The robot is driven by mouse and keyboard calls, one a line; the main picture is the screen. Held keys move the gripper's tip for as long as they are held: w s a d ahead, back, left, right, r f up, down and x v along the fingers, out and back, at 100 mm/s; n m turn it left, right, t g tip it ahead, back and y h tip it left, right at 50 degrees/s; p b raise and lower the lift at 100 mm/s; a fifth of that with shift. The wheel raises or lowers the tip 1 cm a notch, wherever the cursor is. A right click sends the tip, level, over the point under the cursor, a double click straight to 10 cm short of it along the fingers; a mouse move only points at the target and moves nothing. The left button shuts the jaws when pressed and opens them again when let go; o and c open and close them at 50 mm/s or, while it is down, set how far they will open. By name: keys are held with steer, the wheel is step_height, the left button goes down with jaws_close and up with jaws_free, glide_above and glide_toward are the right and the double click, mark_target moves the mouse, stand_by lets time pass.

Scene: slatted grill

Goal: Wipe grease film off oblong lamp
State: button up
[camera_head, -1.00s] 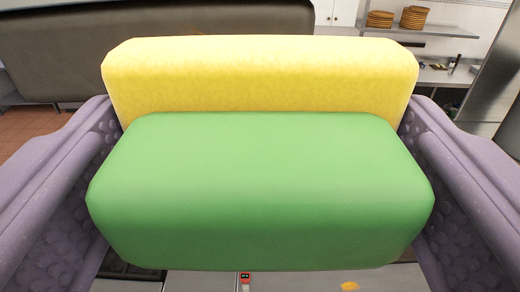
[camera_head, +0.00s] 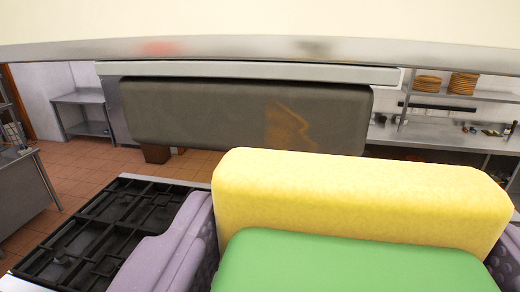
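The oblong lamp (camera_head: 200,115) is a long dark grey block with rounded edges, hanging level under a pale strip in the upper middle of the view. A brown, smeared grease film (camera_head: 288,125) marks the right half of its near face. My gripper (camera_head: 358,228) has purple fingers and is shut on a sponge (camera_head: 360,195) with a yellow layer and a green layer. The sponge is in the lower right, below and nearer than the lamp, and covers a little of the view under the lamp's right end. No contact between sponge and lamp shows. The right finger is mostly hidden.
A pale hood edge (camera_head: 260,50) spans the top. A black stove grate (camera_head: 95,235) lies lower left. A steel counter (camera_head: 25,195) stands at far left. Shelves with stacked brown plates (camera_head: 463,83) are at the back right. Tiled floor (camera_head: 80,165) shows behind.

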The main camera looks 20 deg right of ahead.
mark_target(326, 131)
stand_by(0.4)
steer(key=shift+p+x, duration=0.6)
steer(key=shift+x, duration=2.9)
steer(key=shift+p+x, duration=0.3)
steer(key=shift+x, duration=0.65)
steer(key=shift+a+f, duration=0.1)
steer(key=shift+w+a, duration=0.45)
steer(key=shift+a, duration=0.35)
steer(key=shift+w+a, duration=0.5)
steer(key=shift+a, duration=0.35)
steer(key=shift+w, duration=0.2)
steer(key=shift+s+d, duration=0.55)
steer(key=shift+d, duration=0.3)
steer(key=shift+s+d, duration=0.5)
steer(key=shift+d, duration=0.35)
steer(key=shift+s, duration=0.1)
